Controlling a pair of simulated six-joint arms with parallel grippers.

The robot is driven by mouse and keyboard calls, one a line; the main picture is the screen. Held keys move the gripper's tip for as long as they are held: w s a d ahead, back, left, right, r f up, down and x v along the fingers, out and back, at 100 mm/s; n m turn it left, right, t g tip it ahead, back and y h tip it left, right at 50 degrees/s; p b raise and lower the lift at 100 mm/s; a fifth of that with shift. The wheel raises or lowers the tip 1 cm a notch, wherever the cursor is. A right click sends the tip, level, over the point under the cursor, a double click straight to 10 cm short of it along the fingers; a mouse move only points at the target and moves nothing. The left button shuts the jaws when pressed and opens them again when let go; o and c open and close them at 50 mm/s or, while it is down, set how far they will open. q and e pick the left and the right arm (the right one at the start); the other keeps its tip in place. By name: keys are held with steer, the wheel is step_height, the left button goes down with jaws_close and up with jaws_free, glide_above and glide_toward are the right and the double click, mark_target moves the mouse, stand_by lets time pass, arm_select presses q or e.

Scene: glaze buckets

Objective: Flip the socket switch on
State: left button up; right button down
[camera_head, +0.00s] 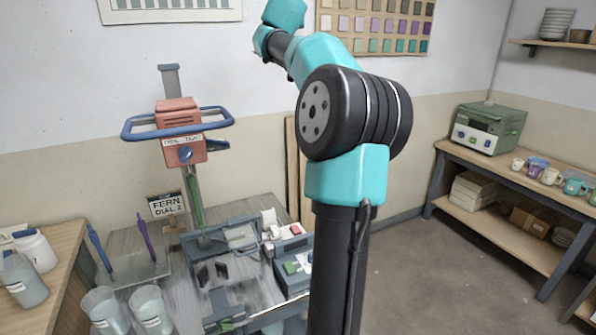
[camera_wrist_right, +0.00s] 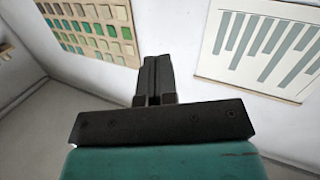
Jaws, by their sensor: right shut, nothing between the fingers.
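A grey unit with a small red part (camera_head: 295,229) and white pieces stands on the work table behind my arm. It may carry the socket switch, but it is too small to tell which way the switch sits. A white upright piece (camera_head: 268,217) stands just left of it. My right arm rises through the middle of the head view and partly hides this area. My right gripper shows in the right wrist view (camera_wrist_right: 155,80), shut and empty, raised high before the wall and far from the table. My left gripper is not in view.
An orange mixer head (camera_head: 180,130) with blue handles stands on a grey column. A sign (camera_head: 167,205) reads "FERN DIAL 2". Clear buckets (camera_head: 150,310) stand at the lower left. A green box (camera_head: 488,127) and cups sit on the right bench. Wall charts hang behind.

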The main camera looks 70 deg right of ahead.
steer(key=s+d+m+g, duration=0.1)
steer(key=s+d+g, duration=0.1)
steer(key=s, duration=0.1)
steer(key=n+g+y, duration=0.2)
steer(key=n+y, duration=0.1)
steer(key=y, duration=0.5)
glide_above(294, 226)
steer(key=s+d, duration=0.3)
step_height(294, 226, down, 42)
steer(key=a+f+y, duration=0.2)
steer(key=a+f, duration=0.1)
steer(key=f, duration=0.7)
steer(key=a+f+y, duration=0.2)
steer(key=a+f, duration=0.1)
steer(key=f, duration=0.7)
steer(key=shift+s+a+f+n+t+y, duration=0.25)
steer(key=shift+s+f+n+t+y, duration=0.05)
steer(key=shift+s+f+n+y, duration=0.1)
steer(key=x, duration=1.4)
steer(key=shift+s+a, duration=0.25)
steer(key=shift+a, duration=0.05)
